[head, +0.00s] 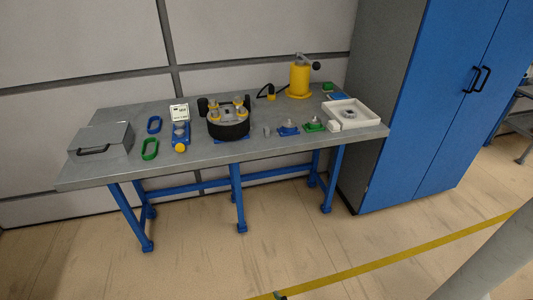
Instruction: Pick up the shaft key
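I cannot make out the shaft key for certain at this distance. A small grey metal piece (266,130) stands near the front edge of the workbench (100,176), right of a round black fixture (228,128). Right of it are a blue holder (288,131) and a green holder (314,126), each with a small grey part on it. A white tray (336,122) with a round grey part (348,114) lies at the right end of the bench. My gripper is not in view.
Floor in front is open, crossed by a yellow line (385,261).

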